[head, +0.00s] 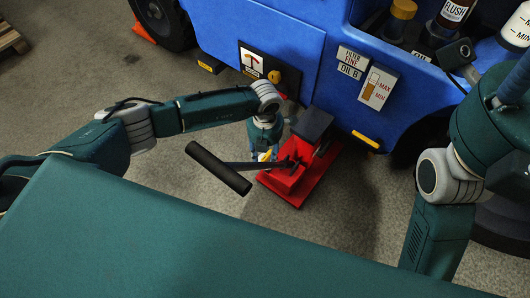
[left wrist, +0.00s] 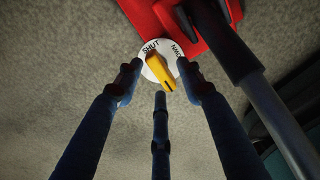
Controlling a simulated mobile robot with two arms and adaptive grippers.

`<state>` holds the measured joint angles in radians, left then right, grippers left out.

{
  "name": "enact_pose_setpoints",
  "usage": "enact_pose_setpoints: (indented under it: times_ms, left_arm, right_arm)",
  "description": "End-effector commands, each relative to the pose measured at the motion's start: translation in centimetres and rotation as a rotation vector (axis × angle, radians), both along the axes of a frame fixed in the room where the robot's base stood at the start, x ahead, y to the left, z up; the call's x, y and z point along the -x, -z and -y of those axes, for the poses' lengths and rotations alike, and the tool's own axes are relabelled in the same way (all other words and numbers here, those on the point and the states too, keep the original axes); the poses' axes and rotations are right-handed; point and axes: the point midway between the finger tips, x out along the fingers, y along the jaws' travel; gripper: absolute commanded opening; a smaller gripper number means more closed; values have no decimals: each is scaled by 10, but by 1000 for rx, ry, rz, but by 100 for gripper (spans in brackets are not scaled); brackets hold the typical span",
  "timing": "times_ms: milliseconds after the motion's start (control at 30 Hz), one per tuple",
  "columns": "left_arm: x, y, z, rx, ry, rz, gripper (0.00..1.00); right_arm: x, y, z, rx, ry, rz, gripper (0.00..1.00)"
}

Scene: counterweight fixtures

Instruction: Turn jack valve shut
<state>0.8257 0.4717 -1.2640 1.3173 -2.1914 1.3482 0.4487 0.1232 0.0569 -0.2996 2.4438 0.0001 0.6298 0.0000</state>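The red jack (head: 318,182) sits on the floor beside the blue machine. Its valve is a yellow handle (left wrist: 161,72) on a white round dial (left wrist: 146,73) lettered SHUT on the left; a second label on the right is hard to read. The handle lies slanted, from upper left to lower right in the left wrist view. A bit of yellow also shows at my left gripper (head: 265,153) in the head view. In the left wrist view my left gripper (left wrist: 159,72) is open, its fingertips spread around the handle with gaps on both sides. My right gripper is not in view.
A black-gripped lever (head: 218,167) sticks out of the jack to the left, close to my left gripper; its rod also shows in the left wrist view (left wrist: 285,125). The blue machine (head: 265,30) stands behind. Floor left of the lever is clear.

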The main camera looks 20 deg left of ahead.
Motion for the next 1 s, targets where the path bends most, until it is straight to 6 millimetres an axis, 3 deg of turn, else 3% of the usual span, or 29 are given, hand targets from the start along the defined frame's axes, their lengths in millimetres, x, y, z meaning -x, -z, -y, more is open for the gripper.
enact_pose_setpoints:
  times_ms: [167, 633, 800, 1000]
  left_arm:
    - [-1, -12, 0, 2, 0, 2, 39]
    - [-1, -103, 0, 0, 0, 2, 39]
    - [0, -117, 0, -1, 0, 0, 39]
    - [0, -120, 0, 0, 0, -1, 39]
  right_arm:
    - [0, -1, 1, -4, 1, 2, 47]
    - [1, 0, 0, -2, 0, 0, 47]
    - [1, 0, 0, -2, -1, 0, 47]
    - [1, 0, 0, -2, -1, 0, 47]
